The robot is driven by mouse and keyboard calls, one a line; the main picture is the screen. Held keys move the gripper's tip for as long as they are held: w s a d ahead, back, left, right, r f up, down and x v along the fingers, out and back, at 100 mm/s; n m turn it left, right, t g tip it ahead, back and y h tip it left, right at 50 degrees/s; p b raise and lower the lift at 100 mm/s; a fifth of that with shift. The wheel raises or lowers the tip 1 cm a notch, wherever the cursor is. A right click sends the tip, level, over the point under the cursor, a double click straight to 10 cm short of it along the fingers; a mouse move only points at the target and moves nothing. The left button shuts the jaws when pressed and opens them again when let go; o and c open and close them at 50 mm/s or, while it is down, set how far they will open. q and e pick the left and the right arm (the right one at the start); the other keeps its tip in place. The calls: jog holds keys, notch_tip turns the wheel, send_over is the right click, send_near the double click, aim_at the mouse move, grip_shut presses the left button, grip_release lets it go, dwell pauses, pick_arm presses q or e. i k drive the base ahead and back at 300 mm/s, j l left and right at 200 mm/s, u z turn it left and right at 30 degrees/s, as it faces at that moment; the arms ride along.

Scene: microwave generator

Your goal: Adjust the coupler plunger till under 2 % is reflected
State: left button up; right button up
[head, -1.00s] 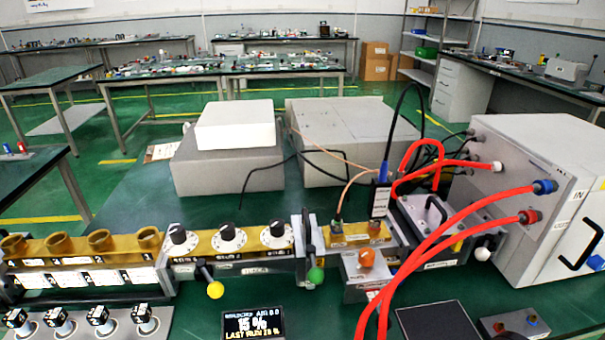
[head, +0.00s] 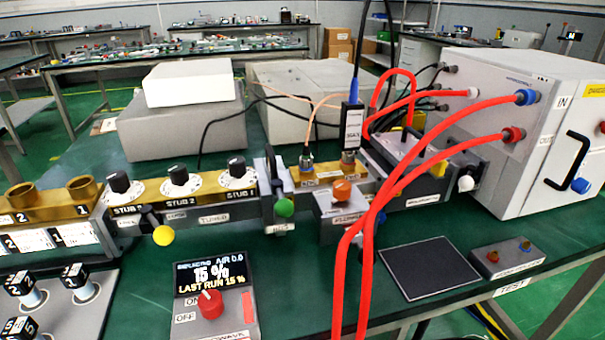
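The coupler plunger seems to be the orange knob (head: 342,190) on a small grey block (head: 341,229); the label below it is partly hidden and hard to read. The display (head: 215,278) reads 15 % reflected, air 0.0, last run 15 %. Below it is a red knob (head: 210,304) on a panel marked ON, OFF and a partly cut-off word ending in WAVE. Three black stub knobs stand on the tuner: stub 3 (head: 120,182), stub 2 (head: 179,174) and stub 1 (head: 237,167). Neither of my grippers is in view.
Red hoses (head: 367,260) hang just right of the orange knob. A yellow ball handle (head: 163,235) and a green one (head: 284,207) stick out in front of the tuner line. A grey cabinet (head: 500,150) stands at right. A dark mat (head: 440,268) lies bare.

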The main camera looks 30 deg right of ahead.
aim_at(365, 254)
jog(key=z, duration=1.25)
